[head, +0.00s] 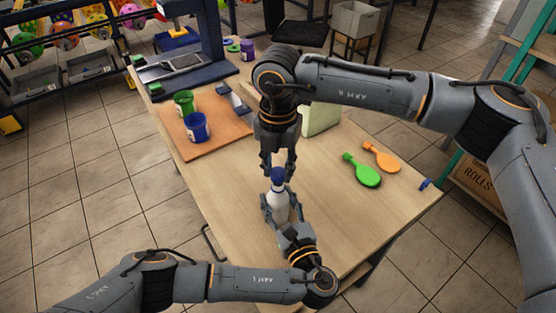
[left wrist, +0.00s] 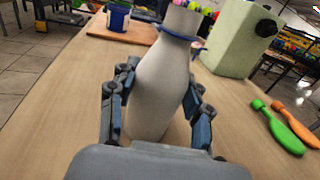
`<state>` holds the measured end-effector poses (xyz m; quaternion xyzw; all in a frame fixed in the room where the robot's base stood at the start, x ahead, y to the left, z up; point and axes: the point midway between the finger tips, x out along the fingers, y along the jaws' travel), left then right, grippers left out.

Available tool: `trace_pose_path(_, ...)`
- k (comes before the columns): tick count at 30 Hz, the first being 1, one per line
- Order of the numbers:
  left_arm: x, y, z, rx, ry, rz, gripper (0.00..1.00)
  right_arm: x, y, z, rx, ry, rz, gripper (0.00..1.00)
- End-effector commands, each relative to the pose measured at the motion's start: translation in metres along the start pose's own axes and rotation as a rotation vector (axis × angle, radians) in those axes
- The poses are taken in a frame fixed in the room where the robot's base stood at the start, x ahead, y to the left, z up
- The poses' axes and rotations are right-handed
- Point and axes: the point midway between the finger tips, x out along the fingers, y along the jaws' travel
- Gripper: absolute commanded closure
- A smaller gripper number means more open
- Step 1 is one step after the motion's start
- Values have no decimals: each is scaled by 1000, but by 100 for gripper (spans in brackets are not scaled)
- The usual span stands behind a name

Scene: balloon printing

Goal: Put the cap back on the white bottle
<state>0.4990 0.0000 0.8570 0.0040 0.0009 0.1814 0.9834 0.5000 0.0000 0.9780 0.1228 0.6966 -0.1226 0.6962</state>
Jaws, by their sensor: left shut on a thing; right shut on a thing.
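The white bottle (head: 280,208) stands upright on the wooden table, and its body and neck fill the middle of the left wrist view (left wrist: 155,85). A blue ring (left wrist: 178,33) circles its neck. My left gripper (head: 281,214) is shut around the bottle's body, with a finger on each side. My right gripper (head: 278,168) points down above the bottle and is shut on the blue cap (head: 278,176). The cap appears in line with the bottle's top; I cannot tell whether they touch. The cap is not visible in the left wrist view.
Green (head: 366,176) and orange (head: 382,158) paddle-shaped items lie right of the bottle. A pale green container (left wrist: 238,42) stands behind it. A brown board (head: 208,146) at left bears green (head: 185,104) and blue (head: 196,128) cups. The table's front left is clear.

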Motion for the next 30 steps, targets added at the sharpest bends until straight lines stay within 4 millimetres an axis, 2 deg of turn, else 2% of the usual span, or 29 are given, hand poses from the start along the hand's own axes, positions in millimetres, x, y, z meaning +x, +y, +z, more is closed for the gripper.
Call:
trace_pose_path(13, 0, 0, 0, 1, 1, 0, 100, 0, 0, 0, 0, -1, 1, 78)
trace_pose_path(23, 0, 0, 0, 1, 1, 0, 100, 16, 0, 0, 0, -1, 2, 78)
trace_pose_path(30, 0, 0, 0, 1, 1, 0, 100, 17, 0, 1, 0, -2, 2, 78)
